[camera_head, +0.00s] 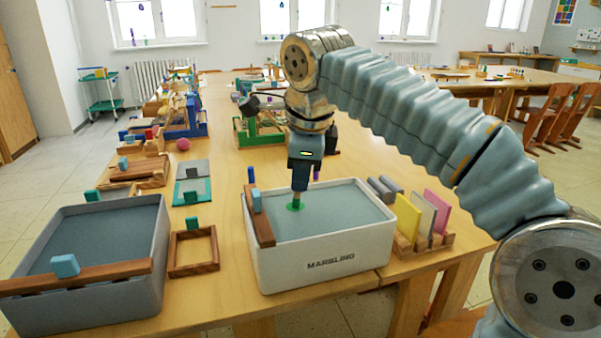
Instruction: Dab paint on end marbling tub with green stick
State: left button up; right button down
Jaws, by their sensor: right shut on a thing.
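The white marbling tub (330,262), with MARBLING on its front, stands near the table's front edge and holds grey-blue liquid. My right gripper (301,186) points down over the liquid, left of the tub's middle. It is shut on a thin stick (297,197), mostly hidden by the jaws. A green spot (296,206) shows at the stick's lower end, on or just above the liquid; I cannot tell whether it is paint or the stick's tip. My left gripper is not in view.
A wooden bar with a blue block (256,200) lies across the tub's left side. A grey tub (145,280) stands at left, with a wooden frame (193,268) between. A wooden rack (430,243) of coloured boards stands right. Tools and stands crowd the table behind.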

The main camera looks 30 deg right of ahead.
jog(key=shift+r+p, duration=1.5)
jog(key=shift+r, duration=0.1)
notch_tip(320, 180, up, 2)
jog(key=shift+r+p, duration=0.1)
jog(key=shift+p, duration=0.6)
jog(key=shift+r, duration=2.25)
